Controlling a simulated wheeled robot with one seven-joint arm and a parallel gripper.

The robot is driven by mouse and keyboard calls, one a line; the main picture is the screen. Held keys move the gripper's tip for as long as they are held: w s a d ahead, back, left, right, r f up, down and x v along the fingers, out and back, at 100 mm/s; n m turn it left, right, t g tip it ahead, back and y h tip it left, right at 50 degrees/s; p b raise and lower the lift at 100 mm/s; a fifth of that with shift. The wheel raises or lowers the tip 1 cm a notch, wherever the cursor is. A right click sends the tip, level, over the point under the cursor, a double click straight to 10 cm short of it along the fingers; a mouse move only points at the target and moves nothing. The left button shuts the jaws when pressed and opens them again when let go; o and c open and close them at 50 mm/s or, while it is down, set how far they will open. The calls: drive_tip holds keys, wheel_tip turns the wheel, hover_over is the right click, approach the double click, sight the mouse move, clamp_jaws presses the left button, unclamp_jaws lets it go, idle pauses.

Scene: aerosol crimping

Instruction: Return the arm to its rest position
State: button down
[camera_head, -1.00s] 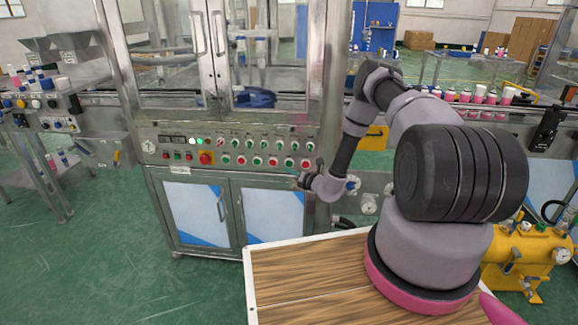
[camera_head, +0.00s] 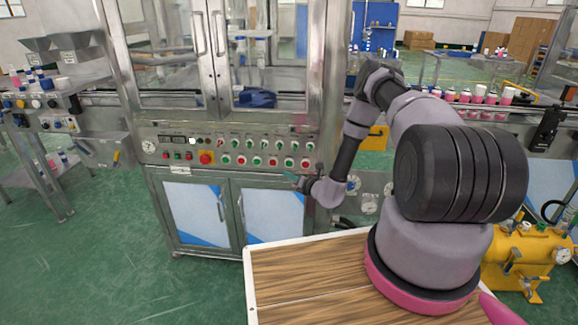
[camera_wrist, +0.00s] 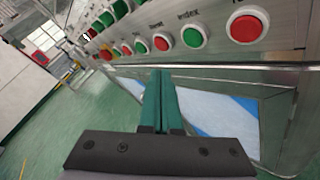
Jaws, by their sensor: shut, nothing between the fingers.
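My gripper (camera_head: 291,178) is just in front of the crimping machine's button panel (camera_head: 232,150), below the right end of its button rows. In the wrist view my gripper's two green fingers (camera_wrist: 160,78) lie together with nothing between them. They point toward the lower edge of the panel. Red and green buttons show above the fingers, including a large red button (camera_wrist: 247,24) at the right. The fingers appear apart from the buttons. My arm is bent, reaching forward and left from its base.
Steel cabinet doors (camera_head: 196,212) lie below the panel. A wooden-topped surface (camera_head: 300,275) lies under my arm. A conveyor with pink bottles (camera_head: 478,97) runs behind at the right. A yellow machine (camera_head: 530,255) stands at the right. Green floor is open at the left.

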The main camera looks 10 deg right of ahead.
drive_tip(key=shift+r, duration=0.1)
drive_tip(key=s+a+r+n+g+y, duration=0.1)
drive_tip(key=a+r+n+g+y, duration=0.15)
drive_tip(key=r+n, duration=0.45)
drive_tip(key=s+a+r+n+g+y, duration=0.1)
drive_tip(key=a+r+n+g+y, duration=0.15)
drive_tip(key=r, duration=0.85)
drive_tip(key=s+a+r+n+g+y, duration=0.1)
drive_tip(key=a+r+n+g+y, duration=0.25)
drive_tip(key=r, duration=0.55)
drive_tip(key=s+a+r+n+g+h, duration=0.1)
drive_tip(key=s+r+n+g+h, duration=0.15)
drive_tip(key=s+r+n, duration=0.65)
drive_tip(key=s+d+r+n+t+h, duration=0.1)
drive_tip(key=s+d+r+n+h, duration=0.2)
drive_tip(key=s, duration=0.5)
drive_tip(key=s+d+r+n+t+h, duration=0.1)
drive_tip(key=s+d+r+n+h, duration=0.3)
drive_tip(key=s+d+r, duration=0.3)
drive_tip(key=s+d+r+n+t+h, duration=0.1)
drive_tip(key=s+d+r+n+h, duration=0.3)
drive_tip(key=s+r, duration=0.3)
drive_tip(key=s+d, duration=0.1)
drive_tip(key=s, duration=0.3)
drive_tip(key=shift+r+n+t, duration=0.25)
drive_tip(key=shift+n+t, duration=0.05)
drive_tip(key=shift+n, duration=0.1)
drive_tip(key=shift+w+a, duration=0.1)
